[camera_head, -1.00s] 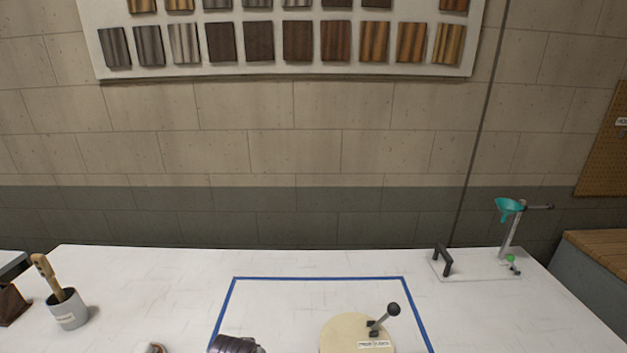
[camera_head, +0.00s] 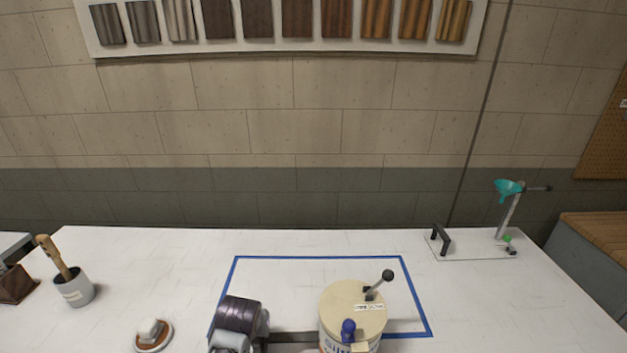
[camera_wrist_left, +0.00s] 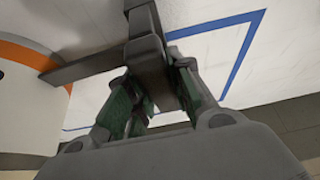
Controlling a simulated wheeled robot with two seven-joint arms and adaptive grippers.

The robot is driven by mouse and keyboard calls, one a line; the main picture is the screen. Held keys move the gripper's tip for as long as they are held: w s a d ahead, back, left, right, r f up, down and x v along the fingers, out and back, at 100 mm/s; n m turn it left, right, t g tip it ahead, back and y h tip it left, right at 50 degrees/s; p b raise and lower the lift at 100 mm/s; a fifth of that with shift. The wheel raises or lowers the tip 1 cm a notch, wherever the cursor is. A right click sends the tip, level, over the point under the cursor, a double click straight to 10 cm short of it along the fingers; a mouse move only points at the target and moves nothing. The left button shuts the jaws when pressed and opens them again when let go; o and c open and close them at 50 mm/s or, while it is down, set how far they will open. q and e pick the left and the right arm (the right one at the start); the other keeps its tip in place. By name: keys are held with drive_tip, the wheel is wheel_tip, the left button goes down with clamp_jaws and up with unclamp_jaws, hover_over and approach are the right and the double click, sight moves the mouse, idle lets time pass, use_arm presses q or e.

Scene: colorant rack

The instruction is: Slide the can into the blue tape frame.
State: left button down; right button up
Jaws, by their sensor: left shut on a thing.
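The can (camera_head: 330,345) has a beige lid with a black-knobbed lever and a blue knob. It stands at the near side of the blue tape frame (camera_head: 318,257) in the head view, overlapping the near tape line; its base is out of view, so I cannot tell how much of it is inside. My left gripper (camera_wrist_left: 150,100) is shut on a dark bar (camera_wrist_left: 85,68) that runs to the can. In the left wrist view the can's white, orange-banded side (camera_wrist_left: 25,100) is at the left. The fingertips are partly hidden. My right gripper is out of view.
A grey cup with a wooden-handled tool (camera_head: 76,292) and a white-and-brown object (camera_head: 153,336) are on the left. A stand with a teal funnel (camera_head: 508,188) and a black handle (camera_head: 440,239) are at the far right. The frame's far interior is bare.

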use_arm(q)
drive_tip(key=shift+w, duration=2.3)
drive_tip(key=w, duration=0.7)
drive_tip(key=shift+w, duration=0.15)
idle(1.0)
drive_tip(key=shift+w, duration=0.3)
idle(0.4)
drive_tip(key=w, duration=0.6)
drive_tip(key=shift+w, duration=0.25)
idle(1.2)
